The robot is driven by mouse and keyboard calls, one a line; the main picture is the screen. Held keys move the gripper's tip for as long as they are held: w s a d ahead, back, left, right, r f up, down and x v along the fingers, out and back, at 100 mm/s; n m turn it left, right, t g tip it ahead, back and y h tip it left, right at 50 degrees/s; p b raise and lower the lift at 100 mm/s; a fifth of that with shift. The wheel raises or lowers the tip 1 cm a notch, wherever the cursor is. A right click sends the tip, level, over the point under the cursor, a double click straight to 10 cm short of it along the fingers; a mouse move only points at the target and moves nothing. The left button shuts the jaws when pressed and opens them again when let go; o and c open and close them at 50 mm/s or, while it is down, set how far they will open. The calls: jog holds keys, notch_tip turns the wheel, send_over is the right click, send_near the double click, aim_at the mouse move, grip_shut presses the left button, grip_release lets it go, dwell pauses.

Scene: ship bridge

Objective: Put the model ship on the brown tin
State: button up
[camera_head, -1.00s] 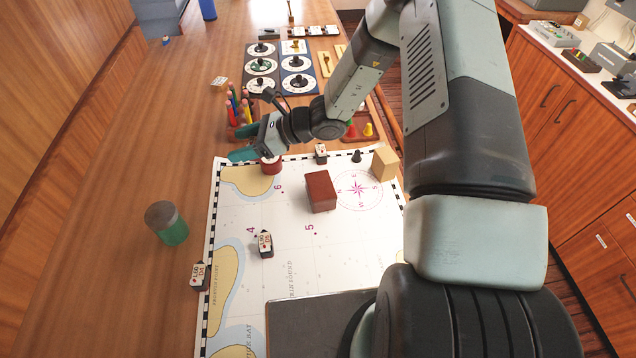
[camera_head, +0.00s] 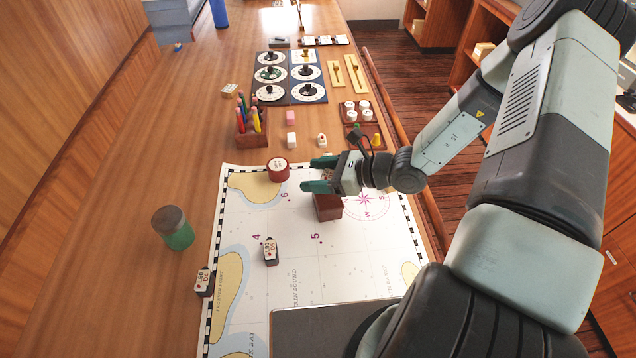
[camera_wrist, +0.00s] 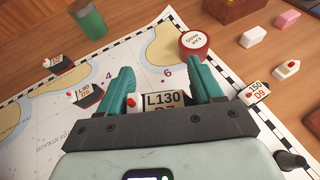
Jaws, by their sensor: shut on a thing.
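My gripper (camera_head: 320,174) is over the chart, just above the brown tin (camera_head: 328,207), a reddish-brown box. In the wrist view, my gripper (camera_wrist: 160,80) is shut on a model ship (camera_wrist: 163,100) labelled L130 D7, with a white part and a red dot on its left. The ship is hard to make out in the head view. The brown tin is hidden in the wrist view, and my gripper covers part of its top in the head view. I cannot tell whether ship and tin touch.
A round red tin (camera_head: 277,168) stands to the left on the chart (camera_head: 290,275). Other labelled ships stand on the chart (camera_head: 270,251) and at its left edge (camera_head: 204,282). Ship 150 D9 (camera_wrist: 256,93) is right of my gripper. A green jar (camera_head: 174,228) stands left.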

jog(key=shift+f, duration=1.6)
jog(key=shift+f, duration=0.1)
jog(key=o, duration=1)
jog(key=shift+o, duration=0.2)
jog(key=shift+d+r, duration=0.2)
jog(key=v, duration=1.1)
jog(key=shift+s+d, duration=0.2)
